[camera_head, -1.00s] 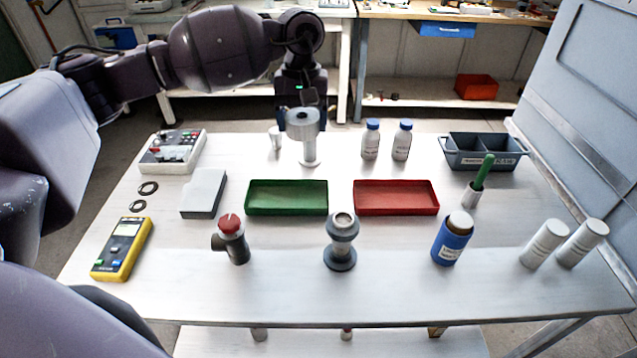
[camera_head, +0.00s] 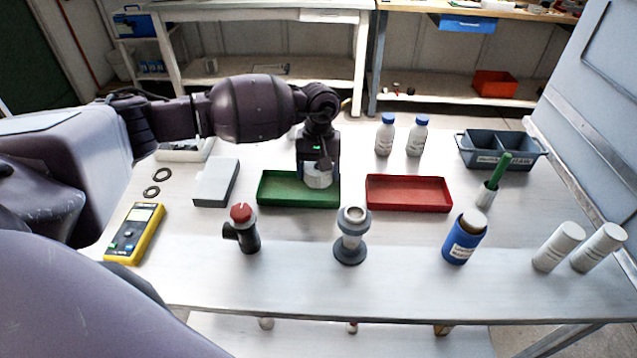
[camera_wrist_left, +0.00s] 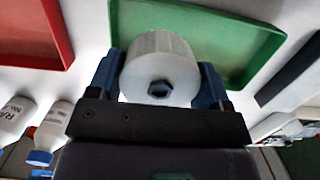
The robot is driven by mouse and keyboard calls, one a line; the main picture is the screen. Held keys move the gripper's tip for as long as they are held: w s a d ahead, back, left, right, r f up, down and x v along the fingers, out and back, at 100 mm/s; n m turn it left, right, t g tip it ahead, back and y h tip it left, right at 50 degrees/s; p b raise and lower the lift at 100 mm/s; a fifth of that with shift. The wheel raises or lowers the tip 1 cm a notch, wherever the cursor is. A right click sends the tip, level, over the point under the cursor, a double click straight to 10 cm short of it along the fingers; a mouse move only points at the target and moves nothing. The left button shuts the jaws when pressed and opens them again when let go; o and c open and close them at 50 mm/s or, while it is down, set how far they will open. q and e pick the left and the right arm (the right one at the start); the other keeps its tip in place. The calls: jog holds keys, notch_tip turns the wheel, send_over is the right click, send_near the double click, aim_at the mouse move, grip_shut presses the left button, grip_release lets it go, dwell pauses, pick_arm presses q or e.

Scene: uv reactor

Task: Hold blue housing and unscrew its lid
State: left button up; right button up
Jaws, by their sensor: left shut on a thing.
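The blue housing (camera_head: 461,243) stands upright at the right front of the table, with a white label, a dark band and a pale round top. Nothing touches it. My left gripper (camera_head: 318,172) points down over the green tray (camera_head: 275,190), away from the housing. It is shut on a white ribbed cap (camera_wrist_left: 160,68) with a dark hexagonal recess, held between its two fingers. The cap also shows in the head view (camera_head: 319,181). I cannot tell whether the cap touches the tray. My right gripper is not in view.
A red tray (camera_head: 408,194) lies right of the green one. A grey flanged fitting (camera_head: 352,234) and a red-topped valve (camera_head: 243,228) stand in front. Two blue-capped bottles (camera_head: 385,135), a grey bin (camera_head: 500,151), white cylinders (camera_head: 558,246) and a yellow meter (camera_head: 134,234) surround them.

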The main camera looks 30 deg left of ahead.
aim_at(318, 194)
pick_arm(q)
jog(key=shift+f, duration=2.2)
jog(key=shift+f, duration=0.2)
jog(key=o, duration=0.7)
jog(key=shift+o, duration=0.2)
jog(key=shift+w+a+r, duration=0.1)
jog(key=shift+w+r, duration=0.1)
jog(key=shift+r, duration=1.85)
jog(key=shift+w+a+r, duration=0.1)
jog(key=shift+w+r, duration=0.1)
jog(key=shift+r, duration=1.9)
jog(key=shift+w+a+r, duration=0.1)
jog(key=shift+w+r, duration=0.1)
jog(key=shift+r, duration=1.85)
